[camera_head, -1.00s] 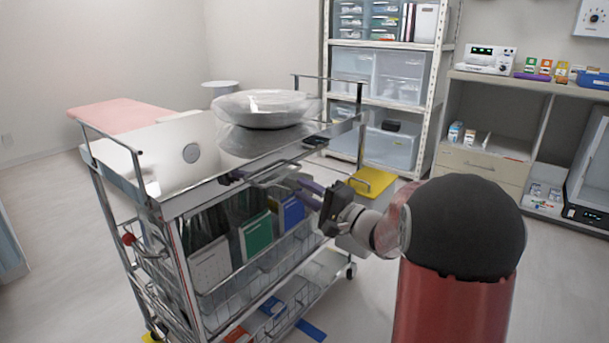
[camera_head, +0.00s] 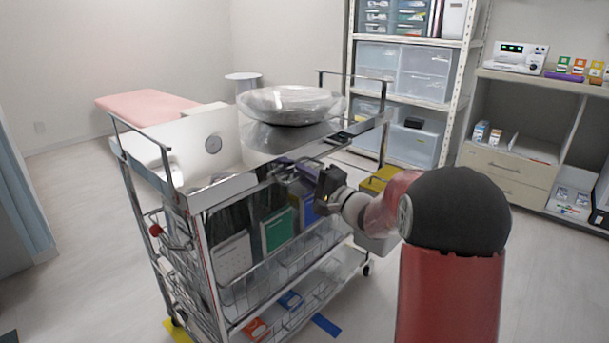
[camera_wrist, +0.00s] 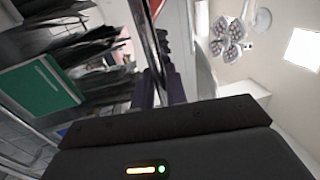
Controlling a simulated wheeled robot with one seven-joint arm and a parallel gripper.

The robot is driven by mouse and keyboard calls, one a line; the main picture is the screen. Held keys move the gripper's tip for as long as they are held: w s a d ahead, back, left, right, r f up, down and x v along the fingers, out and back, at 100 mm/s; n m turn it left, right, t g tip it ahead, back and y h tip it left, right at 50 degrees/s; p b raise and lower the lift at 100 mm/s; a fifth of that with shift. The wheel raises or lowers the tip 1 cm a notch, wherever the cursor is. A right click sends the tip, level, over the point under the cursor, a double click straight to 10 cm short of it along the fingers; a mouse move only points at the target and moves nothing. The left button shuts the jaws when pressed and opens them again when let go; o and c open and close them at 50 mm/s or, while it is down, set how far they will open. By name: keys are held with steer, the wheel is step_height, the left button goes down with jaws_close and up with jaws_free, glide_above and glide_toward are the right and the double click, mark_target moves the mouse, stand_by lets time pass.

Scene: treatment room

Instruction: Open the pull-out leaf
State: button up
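The trolley (camera_head: 210,193) has a steel top with a pull-out leaf along its near long side. The leaf's bar handle (camera_head: 318,160) shows below the top edge, and I cannot tell how far out the leaf is. My gripper (camera_head: 300,169) is at this handle, its dark purple fingers pointing toward the trolley. In the wrist view, a shiny metal bar (camera_wrist: 149,42) runs down to the purple fingers (camera_wrist: 145,92). Whether the fingers are closed on it is not clear, as the gripper body hides much of the contact.
A clear wrapped basin (camera_head: 290,103) stands on the trolley top. Wire baskets with a green folder (camera_head: 279,230) are below. A yellow-lidded bin (camera_head: 378,181) stands close behind my arm. Shelving (camera_head: 460,90) is at the back. The floor at left is open.

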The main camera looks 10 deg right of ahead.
jaws_close()
steer(key=r+b+v, duration=0.2)
steer(key=b+v, duration=0.4)
steer(key=v, duration=0.7)
steer(key=r+b+v, duration=0.3)
steer(key=b+v, duration=0.4)
steer(key=v, duration=0.7)
steer(key=shift+s+d, duration=0.35)
steer(key=shift+s, duration=0.1)
steer(key=shift+o, duration=1.7)
jaws_free()
steer(key=shift+r, duration=0.1)
